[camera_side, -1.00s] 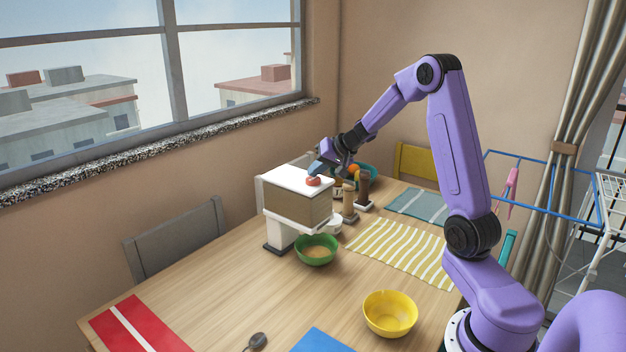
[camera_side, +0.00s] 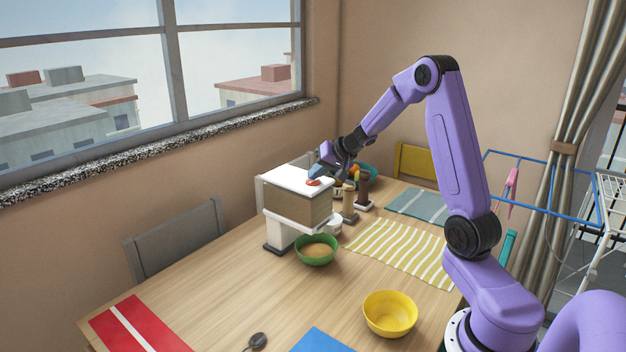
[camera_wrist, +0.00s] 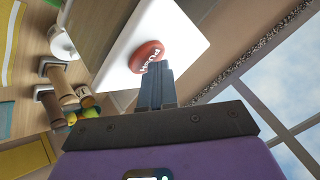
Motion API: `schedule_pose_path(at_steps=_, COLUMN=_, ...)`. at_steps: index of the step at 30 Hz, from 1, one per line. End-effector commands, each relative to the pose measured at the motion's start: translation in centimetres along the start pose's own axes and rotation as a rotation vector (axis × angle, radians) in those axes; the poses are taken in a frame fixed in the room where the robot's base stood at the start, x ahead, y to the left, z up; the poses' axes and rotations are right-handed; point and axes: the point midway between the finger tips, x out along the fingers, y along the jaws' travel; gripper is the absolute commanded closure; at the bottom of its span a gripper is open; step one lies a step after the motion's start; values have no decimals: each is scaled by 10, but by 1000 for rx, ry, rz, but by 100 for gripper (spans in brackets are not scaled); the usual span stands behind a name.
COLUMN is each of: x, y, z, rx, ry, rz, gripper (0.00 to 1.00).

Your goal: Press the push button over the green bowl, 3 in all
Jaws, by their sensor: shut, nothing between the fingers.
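The red push button (camera_side: 313,183) sits on the white top of a dispenser (camera_side: 296,208) with a brown body. In the wrist view the button (camera_wrist: 145,54) shows white lettering. My gripper (camera_side: 317,175) is shut and empty, pointing down at the button. Its closed fingertips (camera_wrist: 156,68) overlap the button's edge in the wrist view and appear to touch it. The button looks low against the white top. The green bowl (camera_side: 301,256) stands on the table below the dispenser's overhang and holds a tan filling (camera_side: 318,249).
A yellow bowl (camera_side: 390,314) stands at the front. Brown shakers (camera_side: 363,190) and a teal bowl (camera_side: 371,171) are behind the dispenser. A striped mat (camera_side: 402,251), a red mat (camera_side: 130,325) and a spoon (camera_side: 256,341) lie on the table. Its middle is clear.

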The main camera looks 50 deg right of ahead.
Motion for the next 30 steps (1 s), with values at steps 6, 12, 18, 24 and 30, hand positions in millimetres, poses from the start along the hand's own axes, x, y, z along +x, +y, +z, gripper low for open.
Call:
schedule_pose_path(at_steps=6, x=1, y=1, z=2, rx=0, ry=-3, rz=2, gripper=100)
schedule_pose_path(at_steps=12, x=0, y=0, z=1, rx=0, ry=-3, rz=1, gripper=100)
schedule_pose_path(at_steps=18, x=-6, y=-4, z=-4, rx=-1, ry=-2, rz=0, gripper=100)
schedule_pose_path(at_steps=24, x=-13, y=-9, z=-9, rx=-1, ry=-1, rz=0, gripper=100)
schedule_pose_path(at_steps=30, x=-16, y=-11, z=-11, rx=0, ry=-2, rz=1, gripper=100)
